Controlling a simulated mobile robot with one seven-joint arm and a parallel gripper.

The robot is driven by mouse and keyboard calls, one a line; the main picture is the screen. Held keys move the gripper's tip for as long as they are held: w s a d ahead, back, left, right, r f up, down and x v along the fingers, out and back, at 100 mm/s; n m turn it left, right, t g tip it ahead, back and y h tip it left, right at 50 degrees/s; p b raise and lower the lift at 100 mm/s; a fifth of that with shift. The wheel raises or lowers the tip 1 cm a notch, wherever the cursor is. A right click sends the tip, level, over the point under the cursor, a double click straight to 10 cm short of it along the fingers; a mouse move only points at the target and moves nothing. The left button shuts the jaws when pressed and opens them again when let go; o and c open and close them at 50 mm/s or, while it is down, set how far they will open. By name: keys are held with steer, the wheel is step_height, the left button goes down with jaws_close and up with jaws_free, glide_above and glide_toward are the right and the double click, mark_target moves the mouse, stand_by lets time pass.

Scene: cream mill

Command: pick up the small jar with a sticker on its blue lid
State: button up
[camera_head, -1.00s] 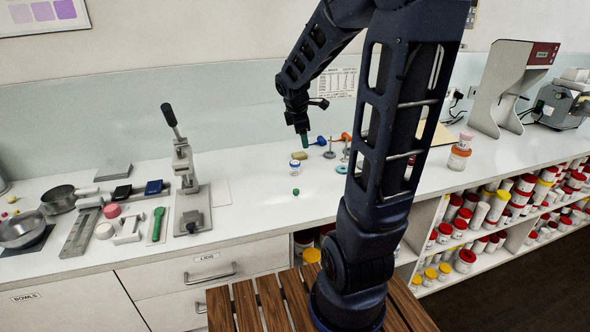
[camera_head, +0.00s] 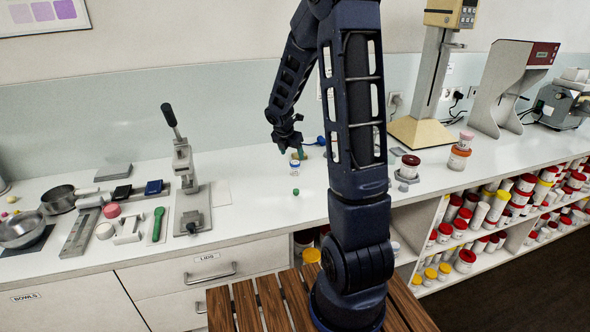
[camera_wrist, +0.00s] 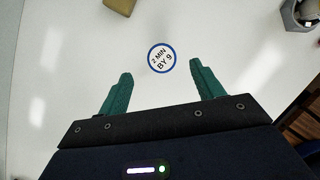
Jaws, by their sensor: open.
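The small jar (camera_head: 295,168) stands upright on the white counter, with a blue-rimmed lid and a pale body. In the wrist view its lid (camera_wrist: 161,58) shows from above, a white round sticker reading "2 MIN BY 9" inside a blue ring. My gripper (camera_wrist: 159,75) is open, its two green fingers apart and empty. In the wrist view the jar lies just beyond the fingertips, roughly midway between them. In the head view my gripper (camera_head: 300,154) is close by the jar, at its upper right; the fingers are partly hidden.
A lever press (camera_head: 188,180) stands to the left. A dark-red-lidded jar (camera_head: 409,166) stands right of my arm. A tan block (camera_wrist: 121,5) lies beyond the jar. The counter around the jar is mostly clear.

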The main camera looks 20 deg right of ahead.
mark_target(295, 163)
steer(key=shift+s+x, duration=0.15)
steer(key=shift+x, duration=2)
steer(key=shift+s+x, duration=0.1)
steer(key=shift+x, duration=2.05)
steer(key=shift+a+f, duration=0.1)
steer(key=c, duration=1.1)
